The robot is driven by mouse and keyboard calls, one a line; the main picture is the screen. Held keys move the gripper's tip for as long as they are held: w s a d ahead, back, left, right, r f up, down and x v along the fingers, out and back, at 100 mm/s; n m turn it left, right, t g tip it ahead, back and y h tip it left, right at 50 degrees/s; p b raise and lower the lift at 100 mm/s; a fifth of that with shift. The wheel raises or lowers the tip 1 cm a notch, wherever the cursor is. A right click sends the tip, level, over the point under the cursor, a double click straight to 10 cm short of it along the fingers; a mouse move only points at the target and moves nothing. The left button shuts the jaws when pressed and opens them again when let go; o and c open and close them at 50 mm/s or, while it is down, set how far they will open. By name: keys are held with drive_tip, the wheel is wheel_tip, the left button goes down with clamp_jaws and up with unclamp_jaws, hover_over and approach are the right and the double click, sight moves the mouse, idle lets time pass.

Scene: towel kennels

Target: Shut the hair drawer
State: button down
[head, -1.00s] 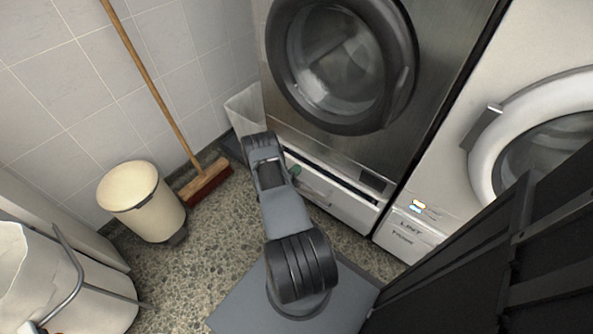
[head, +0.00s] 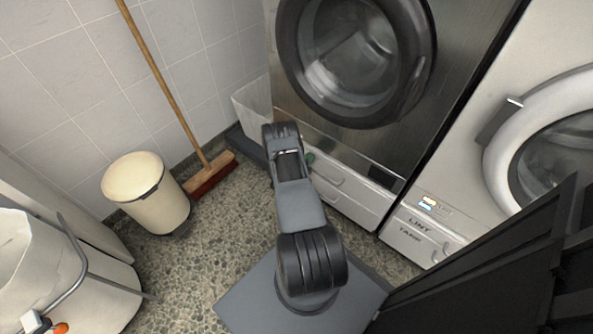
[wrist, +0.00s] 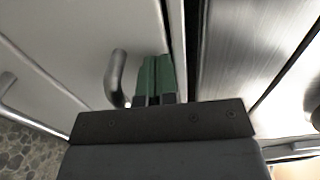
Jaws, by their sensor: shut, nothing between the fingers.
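A white drawer front (head: 345,196) with a bar handle (head: 328,178) sits low under the steel front-loading machine. I can read no hair label on it. In the head view its front looks close to flush with the machine. My gripper (head: 309,158) is at the drawer's upper left part, mostly hidden behind my arm. In the wrist view its green fingers (wrist: 155,79) are together and empty, pointing at the white front (wrist: 85,35) beside a metal handle (wrist: 115,78). A dark gap runs between this front and the steel panel (wrist: 245,45). Contact cannot be told.
A white machine (head: 455,150) with drawers labelled LINT and TANK stands at right. A broom (head: 210,175), a cream bin (head: 145,190) and a laundry bag cart (head: 60,270) stand at left. A dark slatted thing (head: 500,260) fills the lower right.

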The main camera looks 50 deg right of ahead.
drive_tip(key=a+p, duration=0.3)
drive_tip(key=a, duration=1.1)
drive_tip(key=w+a+r+n+t+y+p, duration=0.3)
drive_tip(key=w+r+n+t+y+p, duration=0.3)
drive_tip(key=w+r, duration=0.9)
drive_tip(key=w+a+r+n+t+y+p, duration=0.15)
drive_tip(key=a+r+n+y+p, duration=0.35)
drive_tip(key=r, duration=0.7)
drive_tip(key=w+a+r+n+t+y+p, duration=0.1)
drive_tip(key=w+a+r+n+y+p, duration=0.2)
drive_tip(key=a+r, duration=0.7)
drive_tip(key=s+a+r+n+g+y+p, duration=0.1)
drive_tip(key=s+a+r+n+y+p, duration=0.2)
drive_tip(key=r, duration=0.4)
drive_tip(key=s+a+r+n+p, duration=0.25)
drive_tip(key=s+r+n, duration=0.2)
drive_tip(key=r, duration=0.35)
drive_tip(key=s+a+r+n+g+y+p, duration=0.1)
drive_tip(key=s+a+r+n+y+p, duration=0.15)
drive_tip(key=s+r+n, duration=0.35)
drive_tip(key=s+r+n+g+h+p, duration=0.1)
drive_tip(key=s+r+n+g+p, duration=0.3)
drive_tip(key=s+r, duration=0.7)
drive_tip(key=s+n+p, duration=0.2)
drive_tip(key=s+n, duration=0.1)
drive_tip(key=shift+s+a+n+p, duration=0.25)
drive_tip(key=shift+a+n+p, duration=0.05)
drive_tip(key=shift+n+p, duration=0.1)
